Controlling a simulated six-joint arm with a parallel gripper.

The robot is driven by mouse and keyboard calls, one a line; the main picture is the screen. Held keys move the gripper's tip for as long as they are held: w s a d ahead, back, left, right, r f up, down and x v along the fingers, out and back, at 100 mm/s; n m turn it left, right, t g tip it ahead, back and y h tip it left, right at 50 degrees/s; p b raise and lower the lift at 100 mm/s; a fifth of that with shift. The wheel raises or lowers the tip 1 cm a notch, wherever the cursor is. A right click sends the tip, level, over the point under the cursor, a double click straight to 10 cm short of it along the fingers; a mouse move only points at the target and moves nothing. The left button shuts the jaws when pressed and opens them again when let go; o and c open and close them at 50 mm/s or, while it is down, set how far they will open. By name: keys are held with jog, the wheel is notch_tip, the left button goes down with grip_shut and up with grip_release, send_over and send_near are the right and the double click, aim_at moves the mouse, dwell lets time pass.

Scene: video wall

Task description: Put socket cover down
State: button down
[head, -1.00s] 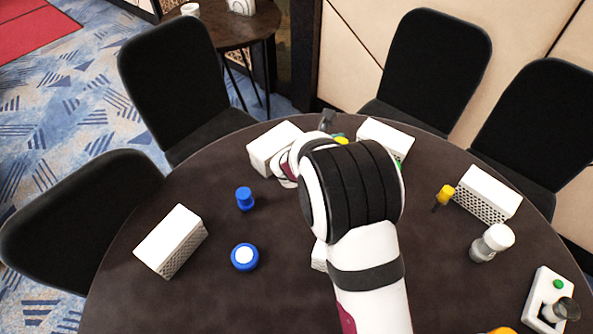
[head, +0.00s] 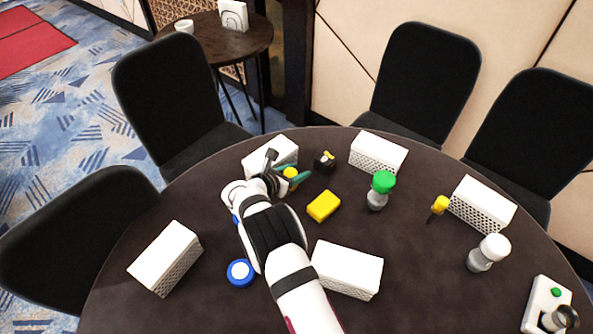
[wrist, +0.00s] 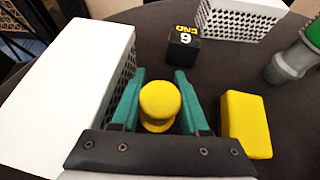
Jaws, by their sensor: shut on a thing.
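A yellow round-topped piece, which I take to be the socket cover (wrist: 160,100), sits between the green fingers of my gripper (wrist: 158,80) in the wrist view. My gripper is shut on it. In the head view my gripper (head: 283,178) is over the left-back part of the round table, beside a white perforated box, with the yellow cover (head: 291,173) partly showing. I cannot tell whether its underside touches the table.
A yellow block (head: 324,206) lies just right of my gripper. A small black cube (head: 325,161) is behind it. White boxes (head: 378,152), a green-topped grey piece (head: 382,190) and a blue-and-white round piece (head: 240,272) stand around. Dark table (head: 400,240) shows clear at centre right.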

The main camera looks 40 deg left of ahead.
jog(key=c, duration=0.7)
grip_release()
jog(key=shift+f, duration=0.1)
